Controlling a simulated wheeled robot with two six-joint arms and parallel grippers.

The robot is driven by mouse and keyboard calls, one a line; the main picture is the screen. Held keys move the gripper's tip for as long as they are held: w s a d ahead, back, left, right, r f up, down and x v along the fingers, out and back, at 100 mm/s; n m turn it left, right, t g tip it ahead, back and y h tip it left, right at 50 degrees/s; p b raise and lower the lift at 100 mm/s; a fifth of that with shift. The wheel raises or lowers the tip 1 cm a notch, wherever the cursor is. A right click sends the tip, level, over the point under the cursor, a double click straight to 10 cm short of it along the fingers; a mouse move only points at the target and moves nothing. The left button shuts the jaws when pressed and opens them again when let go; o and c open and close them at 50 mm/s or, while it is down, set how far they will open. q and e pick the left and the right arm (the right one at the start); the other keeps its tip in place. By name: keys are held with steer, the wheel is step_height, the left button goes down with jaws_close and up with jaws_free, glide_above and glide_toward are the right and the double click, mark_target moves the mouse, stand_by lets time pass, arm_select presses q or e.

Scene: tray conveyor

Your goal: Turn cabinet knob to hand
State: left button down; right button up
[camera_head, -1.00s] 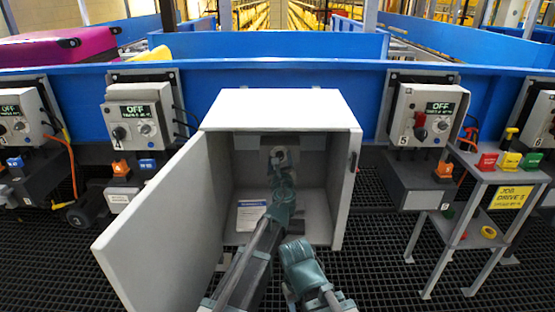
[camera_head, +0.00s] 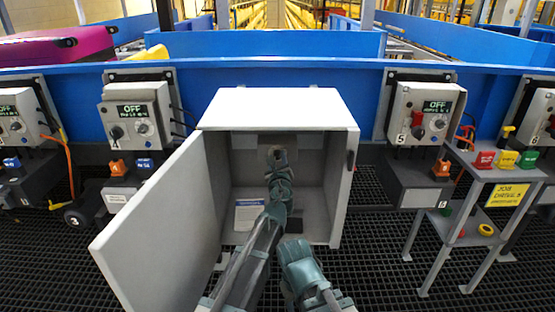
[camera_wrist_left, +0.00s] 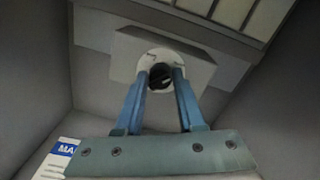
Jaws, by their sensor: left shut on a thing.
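The open grey cabinet (camera_head: 213,175) stands in the middle of the head view, its door (camera_head: 150,225) swung out to the left. Inside, on the back wall, is a box with a pale round plate and a dark knob (camera_wrist_left: 160,76). My left gripper (camera_head: 279,156) reaches into the cabinet to the knob. In the left wrist view the two blue fingers (camera_wrist_left: 161,84) lie on either side of the knob, shut on it. The gripper largely hides the knob in the head view.
A white label sheet (camera_head: 248,213) stands low inside the cabinet. Cabinet walls and roof closely surround my left arm. Control boxes reading OFF (camera_head: 138,115) flank the cabinet, and a small stand (camera_head: 490,172) with coloured blocks is at right.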

arm_select(q)
steer(key=n, duration=0.3)
steer(key=shift+n, duration=0.4)
steer(key=n, duration=0.4)
steer(key=shift+p, duration=0.4)
steer(key=n, duration=0.4)
steer(key=shift+n+g+h, duration=0.3)
steer(key=shift+n, duration=2.1)
steer(key=c, duration=0.5)
jaws_free()
steer(key=shift+c, duration=0.2)
